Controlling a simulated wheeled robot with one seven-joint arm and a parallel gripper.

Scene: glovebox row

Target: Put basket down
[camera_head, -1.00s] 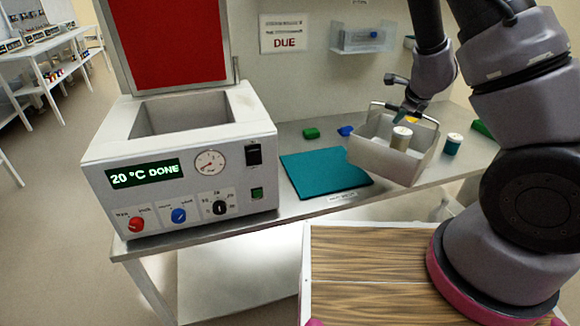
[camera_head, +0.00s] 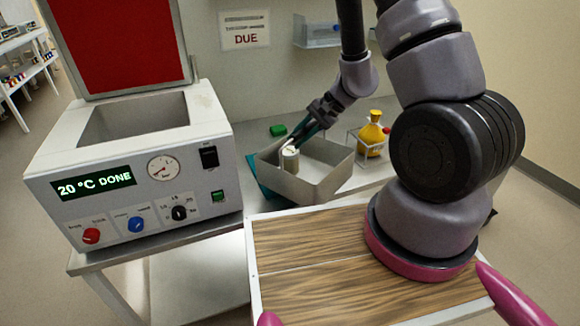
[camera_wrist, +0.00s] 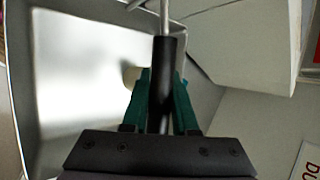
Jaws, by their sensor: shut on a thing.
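The basket (camera_head: 325,187) is a grey, open metal box, with a pale cylinder (camera_head: 290,160) with a white top inside it. My gripper (camera_head: 297,138) is above the basket. In the wrist view my gripper (camera_wrist: 161,95) has its green fingers shut on the black grip of the basket handle (camera_wrist: 162,60). The basket's bright inside (camera_wrist: 70,75) fills the left of that view. A teal mat (camera_head: 263,192) shows only as a strip at the basket's left and is otherwise hidden. I cannot tell whether the basket touches the mat.
An open-lidded chamber box (camera_head: 50,215) reading "20 °C DONE" stands left of the basket. A green block (camera_head: 278,130) lies behind. The bench's front edge is close to the basket.

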